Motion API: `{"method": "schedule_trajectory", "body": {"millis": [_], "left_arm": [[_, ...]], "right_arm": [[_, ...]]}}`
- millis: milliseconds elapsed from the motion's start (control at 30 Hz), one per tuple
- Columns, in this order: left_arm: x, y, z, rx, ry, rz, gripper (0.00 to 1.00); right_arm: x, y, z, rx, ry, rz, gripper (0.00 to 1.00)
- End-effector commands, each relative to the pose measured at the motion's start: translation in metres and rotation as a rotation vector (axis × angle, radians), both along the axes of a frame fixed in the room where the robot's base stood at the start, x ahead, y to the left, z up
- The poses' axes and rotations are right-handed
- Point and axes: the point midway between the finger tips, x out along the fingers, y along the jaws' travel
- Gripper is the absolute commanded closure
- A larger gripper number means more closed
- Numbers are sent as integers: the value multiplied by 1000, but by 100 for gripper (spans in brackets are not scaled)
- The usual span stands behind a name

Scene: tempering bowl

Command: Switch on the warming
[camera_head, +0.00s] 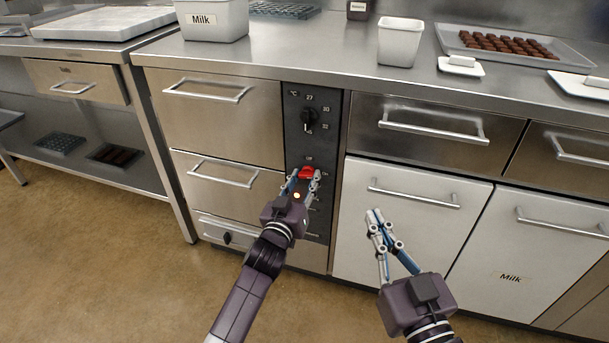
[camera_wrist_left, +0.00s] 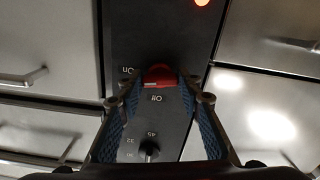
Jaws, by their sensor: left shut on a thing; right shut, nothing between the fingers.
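A dark control panel (camera_head: 318,215) is set in the front of the steel counter. A red rotary switch (camera_head: 307,171) sits on it, labelled Off above and On to the right. My left gripper (camera_head: 303,179) is shut on this switch. An orange lamp (camera_wrist_left: 202,3) glows in the wrist view. A black temperature dial (camera_head: 309,116) is higher on the panel. My right gripper (camera_head: 374,212) is shut and empty before the white cupboard door.
Steel drawers with bar handles (camera_head: 207,96) flank the panel. A Milk container (camera_head: 213,18), a white tub (camera_head: 400,41) and a tray of chocolates (camera_head: 562,60) stand on the counter. The floor (camera_head: 90,270) at the left is clear.

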Motion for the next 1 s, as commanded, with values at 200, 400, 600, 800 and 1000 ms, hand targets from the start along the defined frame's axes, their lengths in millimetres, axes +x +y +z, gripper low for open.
{"method": "schedule_trajectory", "body": {"millis": [200,400,600,800,1000], "left_arm": [[0,0,1,111,-35,1,91],[0,0,0,171,-54,1,91],[0,0,0,192,-62,1,91],[0,0,0,195,-63,1,91],[0,0,0,194,-63,1,59]], "right_arm": [[-2,-6,-37,-45,170,-11,100],[-5,-9,-57,-65,253,-16,100],[-6,-10,-63,-72,280,-18,100],[-7,-10,-64,-72,282,-18,100],[-6,-10,-64,-72,281,-19,100]]}}
